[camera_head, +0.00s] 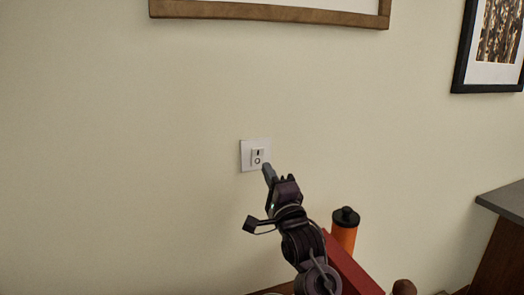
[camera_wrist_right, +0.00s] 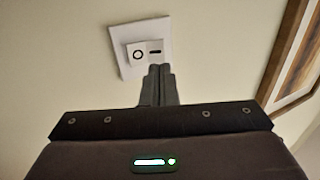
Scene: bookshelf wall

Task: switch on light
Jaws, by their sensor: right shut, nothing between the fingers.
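A white square light switch (camera_head: 246,153) is on the cream wall, with a small raised rocker marked with a circle and a bar. It also shows in the right wrist view (camera_wrist_right: 124,34), just beyond the fingertips. My right gripper (camera_head: 266,168) is shut and empty, with its fingertips at the lower right edge of the switch in the head view. In the right wrist view the closed fingers (camera_wrist_right: 158,70) overlap the lower edge of the rocker. I cannot tell whether they touch it. My left gripper is not in view.
A wood-framed picture (camera_head: 270,12) hangs above the switch and a black-framed picture (camera_head: 461,50) hangs at the upper right. An orange bottle with a black cap (camera_head: 344,232) and a red object (camera_head: 350,272) are below my right arm's right side. A dark counter (camera_head: 505,199) is at the right. The wall left of the switch is clear.

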